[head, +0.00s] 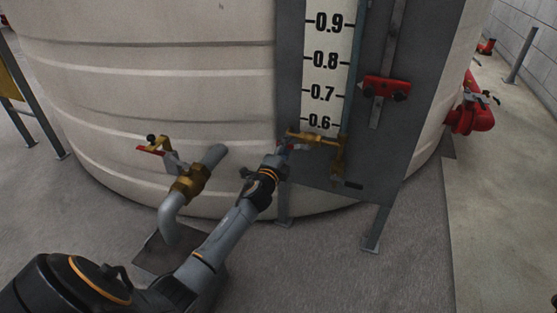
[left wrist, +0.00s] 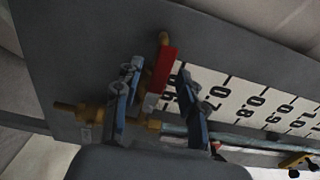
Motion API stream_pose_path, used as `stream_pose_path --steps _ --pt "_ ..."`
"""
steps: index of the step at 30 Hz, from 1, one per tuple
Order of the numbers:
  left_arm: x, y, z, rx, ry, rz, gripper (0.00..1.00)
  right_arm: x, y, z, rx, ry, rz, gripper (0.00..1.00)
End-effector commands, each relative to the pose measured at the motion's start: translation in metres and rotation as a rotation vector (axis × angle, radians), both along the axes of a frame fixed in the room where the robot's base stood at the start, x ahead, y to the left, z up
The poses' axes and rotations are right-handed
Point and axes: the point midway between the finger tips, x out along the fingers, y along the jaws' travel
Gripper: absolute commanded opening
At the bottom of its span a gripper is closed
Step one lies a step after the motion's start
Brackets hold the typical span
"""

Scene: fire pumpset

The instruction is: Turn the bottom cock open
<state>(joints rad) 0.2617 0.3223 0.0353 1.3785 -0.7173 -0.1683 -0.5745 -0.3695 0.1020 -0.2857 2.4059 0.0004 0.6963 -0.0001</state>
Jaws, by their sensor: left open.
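The bottom cock is a brass fitting (head: 318,138) at the lower end of the level gauge, just under the 0.6 mark. Its red lever (left wrist: 164,70) shows in the left wrist view, with the brass body (left wrist: 95,113) below and to the left. My left gripper (head: 290,150) reaches the cock from the lower left and hides part of it in the head view. In the left wrist view the gripper (left wrist: 160,75) is open, its two blue-grey fingers on either side of the red lever. I cannot tell whether either finger touches it. My right gripper is out of view.
A white gauge scale (head: 328,62) is mounted on a grey panel (head: 412,90) before the pale tank (head: 150,75). A brass valve (head: 190,183) on a grey pipe stands left of my arm. A red slider (head: 384,88) is on the panel. Floor at right is clear.

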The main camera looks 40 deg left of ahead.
Motion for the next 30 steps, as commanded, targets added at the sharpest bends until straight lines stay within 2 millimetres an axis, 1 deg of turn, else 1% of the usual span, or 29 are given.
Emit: stream_pose_path --steps 9,12,15,18,21,30 --pt "-0.062 -0.016 -0.002 0.0 0.002 -0.004 0.41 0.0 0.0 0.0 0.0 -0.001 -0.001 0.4" --pt "-0.079 -0.02 -0.001 0.0 0.002 -0.003 0.41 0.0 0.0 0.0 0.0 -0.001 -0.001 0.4" --pt "-0.091 -0.023 -0.001 0.0 0.001 -0.003 0.41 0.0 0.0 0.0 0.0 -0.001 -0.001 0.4" --pt "-0.099 -0.025 0.0 0.0 0.0 -0.003 0.41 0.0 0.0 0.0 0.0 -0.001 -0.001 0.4" --pt "-0.102 -0.026 0.0 0.001 0.001 -0.003 0.41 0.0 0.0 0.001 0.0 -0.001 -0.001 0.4" --pt "-0.103 -0.026 0.0 0.0 0.0 -0.002 0.41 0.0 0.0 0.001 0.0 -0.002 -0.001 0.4"
